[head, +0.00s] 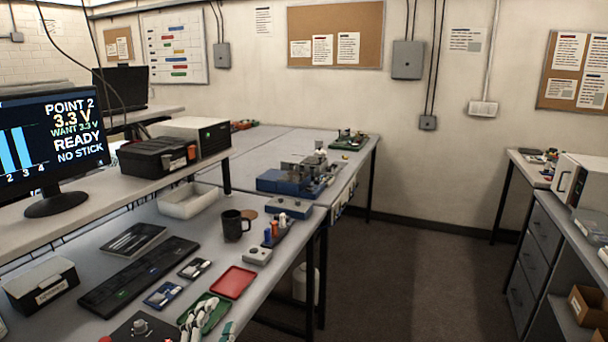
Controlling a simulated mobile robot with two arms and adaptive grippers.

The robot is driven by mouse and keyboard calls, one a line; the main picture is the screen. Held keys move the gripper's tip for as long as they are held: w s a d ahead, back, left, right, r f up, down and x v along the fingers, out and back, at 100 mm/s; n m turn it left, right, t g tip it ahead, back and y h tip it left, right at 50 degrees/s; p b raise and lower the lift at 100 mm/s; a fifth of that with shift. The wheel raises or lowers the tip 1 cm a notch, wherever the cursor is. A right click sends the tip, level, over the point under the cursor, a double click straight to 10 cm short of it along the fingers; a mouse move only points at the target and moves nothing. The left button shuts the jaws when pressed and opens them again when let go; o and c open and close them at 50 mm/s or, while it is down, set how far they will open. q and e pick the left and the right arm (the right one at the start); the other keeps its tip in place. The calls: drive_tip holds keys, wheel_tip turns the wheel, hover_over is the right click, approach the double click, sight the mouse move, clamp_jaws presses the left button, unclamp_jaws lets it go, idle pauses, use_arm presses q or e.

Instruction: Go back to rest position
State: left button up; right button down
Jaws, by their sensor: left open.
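My left gripper (205,313) shows small and pale at the bottom edge, over or beside a green tray (218,302). It looks open, and I see nothing held in it; most of its arm is out of frame. My right gripper is not in view. The monitor (52,140) at the left reads "POINT 2, 3.3 V, WANT 3.3 V, READY, NO STICK".
The bench holds a black keyboard (138,277), a red tray (233,282), a black mug (235,226), a white bin (189,200) and a dark rack with small coloured cylinders (277,235). Blue equipment (290,180) stands farther back. Open floor (400,270) lies right of the bench.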

use_arm(q)
drive_tip(key=s+a+f+n+g+y, duration=0.45)
drive_tip(key=s+f+n+g, duration=0.45)
drive_tip(key=f, duration=0.6)
drive_tip(key=s+f+n+g+h, duration=0.1)
drive_tip(key=s+f+g, duration=0.25)
drive_tip(key=s, duration=0.55)
drive_tip(key=s+f+n+g+h, duration=0.1)
drive_tip(key=s+f+g, duration=0.2)
drive_tip(key=s+f, duration=0.35)
wheel_tip(320, 180, down, 23)
drive_tip(key=s+g, duration=0.1)
drive_tip(key=s, duration=0.2)
drive_tip(key=s+a+f+g, duration=0.1)
drive_tip(key=s+a+f, duration=0.2)
drive_tip(key=s+f, duration=1.4)
drive_tip(key=shift+f, duration=0.25)
drive_tip(key=shift+a+y, duration=0.15)
drive_tip(key=shift+y, duration=0.1)
